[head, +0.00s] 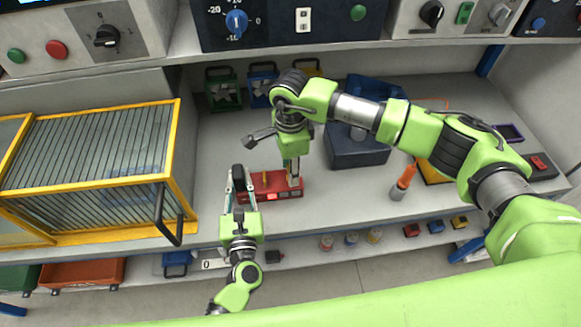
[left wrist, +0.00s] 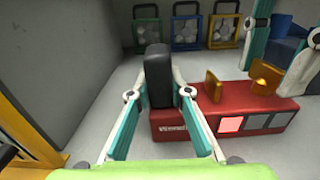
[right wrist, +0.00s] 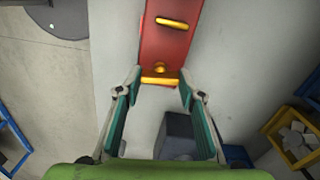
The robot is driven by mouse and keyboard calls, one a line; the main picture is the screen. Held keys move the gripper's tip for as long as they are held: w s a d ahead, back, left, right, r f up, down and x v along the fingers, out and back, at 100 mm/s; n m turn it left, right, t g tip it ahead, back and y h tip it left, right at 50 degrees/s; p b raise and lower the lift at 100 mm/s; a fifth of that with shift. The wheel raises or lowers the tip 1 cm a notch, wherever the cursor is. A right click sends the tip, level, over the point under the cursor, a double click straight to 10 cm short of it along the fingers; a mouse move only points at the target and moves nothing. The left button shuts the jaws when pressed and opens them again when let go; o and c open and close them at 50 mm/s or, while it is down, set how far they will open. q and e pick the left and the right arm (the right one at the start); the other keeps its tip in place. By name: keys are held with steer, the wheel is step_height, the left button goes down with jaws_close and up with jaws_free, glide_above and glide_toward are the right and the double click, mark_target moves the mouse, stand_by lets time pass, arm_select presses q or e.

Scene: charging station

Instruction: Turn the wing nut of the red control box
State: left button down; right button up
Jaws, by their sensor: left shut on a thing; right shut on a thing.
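The red control box (head: 272,186) sits on the grey bench, with pale square panels along its front. My left gripper (head: 238,182) is shut on a black upright block (left wrist: 158,75) at the box's left end. My right gripper (head: 293,181) points down at the box's right end. In the right wrist view, its fingers are shut on the yellow wing nut (right wrist: 160,81), with a round gold dome beside it. The wing nut also shows in the left wrist view (left wrist: 266,75). A yellow upright plate (left wrist: 213,86) stands apart on the box's top. The wing nut is mostly hidden in the head view.
A yellow-framed cage (head: 95,165) with a black handle stands at the left. A dark blue container (head: 355,150) and an orange-handled tool (head: 403,183) are at the right. Control panels hang above.

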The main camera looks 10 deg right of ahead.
steer(key=m, duration=0.4)
steer(key=shift+m, duration=0.3)
steer(key=m, duration=0.4)
steer(key=shift+m, duration=0.3)
steer(key=m, duration=0.4)
steer(key=shift+m, duration=2.6)
steer(key=o, duration=1.1)
steer(key=shift+r, duration=0.1)
